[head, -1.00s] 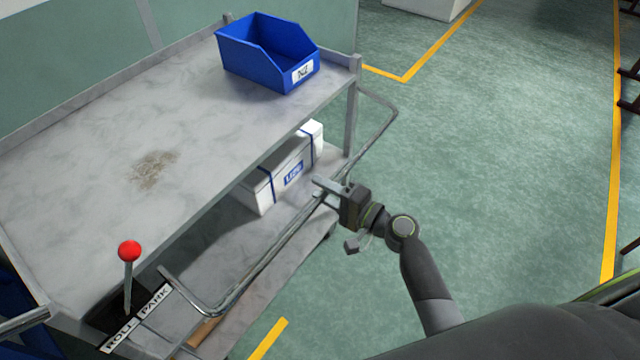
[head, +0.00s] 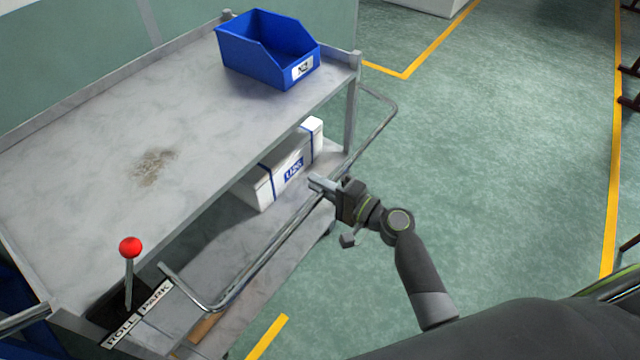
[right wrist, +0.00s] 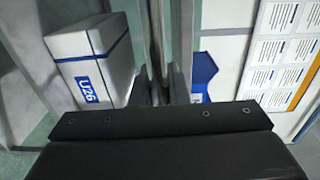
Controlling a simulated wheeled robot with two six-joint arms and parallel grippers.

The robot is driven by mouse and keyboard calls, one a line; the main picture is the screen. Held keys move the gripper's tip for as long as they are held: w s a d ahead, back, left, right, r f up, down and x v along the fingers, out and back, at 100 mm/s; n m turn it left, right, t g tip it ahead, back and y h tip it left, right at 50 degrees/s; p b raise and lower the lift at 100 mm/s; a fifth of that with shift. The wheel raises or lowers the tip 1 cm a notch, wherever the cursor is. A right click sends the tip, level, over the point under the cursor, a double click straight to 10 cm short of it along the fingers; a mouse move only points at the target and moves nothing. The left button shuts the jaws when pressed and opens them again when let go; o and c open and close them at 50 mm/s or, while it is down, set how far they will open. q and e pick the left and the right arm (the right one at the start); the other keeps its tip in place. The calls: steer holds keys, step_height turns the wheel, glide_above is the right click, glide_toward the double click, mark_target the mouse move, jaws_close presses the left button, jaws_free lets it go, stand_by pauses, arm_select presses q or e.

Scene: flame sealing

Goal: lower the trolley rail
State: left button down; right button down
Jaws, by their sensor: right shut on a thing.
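The trolley rail (head: 262,262) is a bent grey metal tube along the trolley's near side, tilted out from the frame below the top shelf's edge. My right gripper (head: 318,186) is shut on the rail near its middle. In the right wrist view the rail (right wrist: 156,45) runs upright between the fingers of my right gripper (right wrist: 158,88). The trolley's top shelf (head: 95,165) is grey and scuffed. My left gripper is not in view.
A blue bin (head: 245,55) stands at the shelf's far right corner. A white box with blue straps (head: 265,188) sits on the lower shelf behind the rail. A red-knobbed lever (head: 130,248) stands at the ROLL/PARK plate (head: 140,312). Green floor (head: 500,180) is clear at right.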

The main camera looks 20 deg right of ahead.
step_height(320, 180, up, 3)
steer(key=shift+s+d+f+p, duration=0.1)
steer(key=shift+f+p, duration=0.1)
steer(key=shift+p, duration=0.1)
steer(key=c, duration=1.4)
jaws_free()
steer(key=shift+f, duration=0.1)
steer(key=b+v, duration=0.5)
steer(key=v, duration=1.2)
steer(key=shift+s+b, duration=0.15)
steer(key=shift+b, duration=0.15)
steer(key=shift+d, duration=0.1)
